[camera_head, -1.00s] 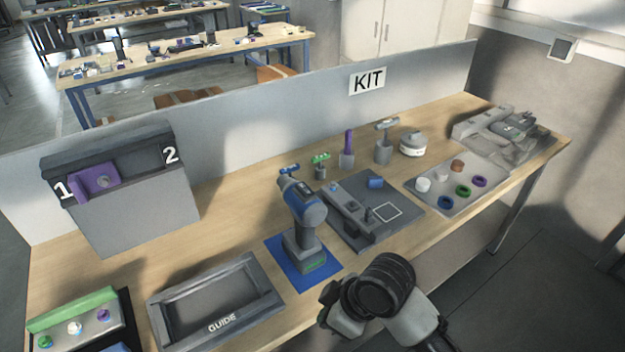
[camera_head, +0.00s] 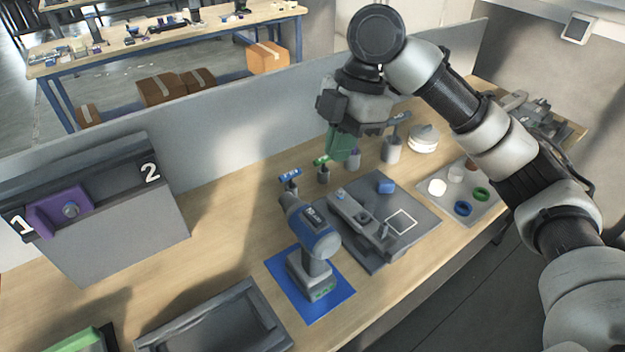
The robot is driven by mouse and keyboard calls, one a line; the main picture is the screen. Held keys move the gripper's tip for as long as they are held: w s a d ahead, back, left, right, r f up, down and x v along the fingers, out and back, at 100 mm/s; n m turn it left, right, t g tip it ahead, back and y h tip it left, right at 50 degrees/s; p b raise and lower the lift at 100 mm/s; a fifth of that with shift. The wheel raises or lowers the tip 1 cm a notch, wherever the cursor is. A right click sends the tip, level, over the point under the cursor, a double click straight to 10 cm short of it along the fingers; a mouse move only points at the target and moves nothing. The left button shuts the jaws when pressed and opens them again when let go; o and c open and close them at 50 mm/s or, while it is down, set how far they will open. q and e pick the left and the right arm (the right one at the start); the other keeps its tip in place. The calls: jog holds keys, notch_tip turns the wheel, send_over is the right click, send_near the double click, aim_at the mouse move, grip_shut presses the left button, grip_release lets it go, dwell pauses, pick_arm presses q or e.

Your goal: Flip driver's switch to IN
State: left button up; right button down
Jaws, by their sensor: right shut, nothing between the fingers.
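The driver (camera_head: 312,236), a blue and grey power tool, stands upright on a blue mat (camera_head: 332,297) near the front of the bench. Its switch is too small to make out, so I cannot tell its position. My right gripper (camera_head: 342,155) has green fingers pointing down, shut and empty. In the picture it is above and to the right of the driver, apart from it, over the row of small tool holders. It covers the purple-handled tool and the KIT sign. My left gripper is not in view.
A grey fixture plate (camera_head: 420,222) with a blue block (camera_head: 386,187) lies right of the driver. A tray (camera_head: 486,213) of rings is further right. A grey box with a purple slider (camera_head: 62,207) stands left. Bare bench lies between box and driver.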

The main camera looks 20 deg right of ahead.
jog(key=w, duration=0.1)
jog(key=p, duration=0.2)
send_over(320, 223)
jog(key=d, duration=0.2)
notch_tip(320, 223, down, 6)
jog(key=x, duration=0.1)
jog(key=p+x, duration=0.1)
jog(key=x, duration=0.1)
jog(key=w+x, duration=0.1)
jog(key=x, duration=0.1)
jog(key=shift+s+d+f+p, duration=0.1)
jog(key=shift+d+f+p, duration=0.05)
jog(key=shift+f+p, duration=0.15)
jog(key=shift+f, duration=0.5)
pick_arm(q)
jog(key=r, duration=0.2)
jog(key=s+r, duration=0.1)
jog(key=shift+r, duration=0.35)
